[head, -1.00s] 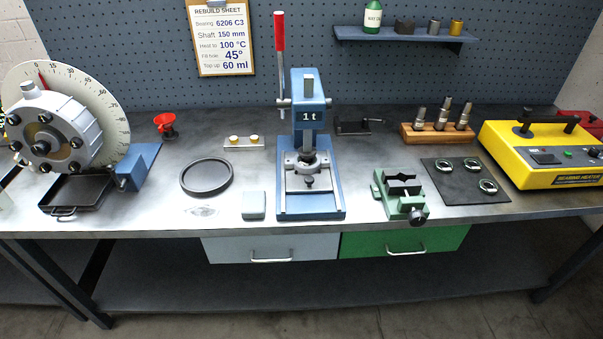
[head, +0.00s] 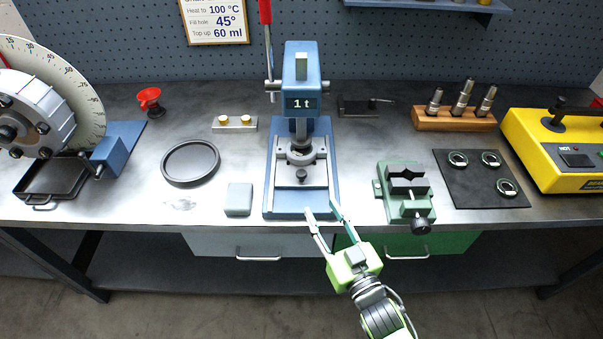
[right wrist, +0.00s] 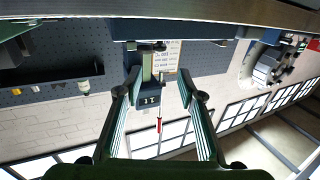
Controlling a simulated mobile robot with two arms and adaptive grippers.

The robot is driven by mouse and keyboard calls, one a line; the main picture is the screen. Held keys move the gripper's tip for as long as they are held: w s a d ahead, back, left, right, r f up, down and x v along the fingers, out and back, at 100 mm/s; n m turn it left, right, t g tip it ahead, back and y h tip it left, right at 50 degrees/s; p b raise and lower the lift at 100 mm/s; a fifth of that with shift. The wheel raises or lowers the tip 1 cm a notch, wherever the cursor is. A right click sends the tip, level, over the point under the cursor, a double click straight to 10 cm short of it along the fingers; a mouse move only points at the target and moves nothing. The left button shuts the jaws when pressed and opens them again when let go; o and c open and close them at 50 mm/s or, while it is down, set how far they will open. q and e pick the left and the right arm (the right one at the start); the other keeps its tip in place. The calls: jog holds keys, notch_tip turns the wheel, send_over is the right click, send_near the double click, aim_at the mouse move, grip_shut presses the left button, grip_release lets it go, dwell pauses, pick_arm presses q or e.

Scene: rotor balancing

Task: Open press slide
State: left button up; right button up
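The blue arbor press (head: 298,150) marked "1 t" stands in the middle of the bench. Its slide is the light plate (head: 303,172) with a small dark knob (head: 301,175) on the press base, below the ram. My right gripper (head: 322,211) is at the bench's front edge, in front of the press base, with its fingers spread and nothing between them. In the right wrist view the open fingers (right wrist: 161,96) frame the press (right wrist: 150,92), seen upside down or steeply tilted, with its red lever grip (right wrist: 159,125). My left gripper is not in view.
A green vise (head: 406,190) stands right of the press. A grey block (head: 238,199) and a dark ring (head: 190,163) lie to its left. A dark mat (head: 480,178) with several bearings lies farther right. Drawers (head: 258,246) hang under the bench top.

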aim_at(303, 177)
jog(key=p+x, duration=0.1)
jog(key=x, duration=1.1)
jog(key=shift+w+p, duration=0.2)
jog(key=shift+p, duration=0.15)
jog(key=shift+c, duration=0.4)
grip_shut()
jog(key=shift+s, duration=0.1)
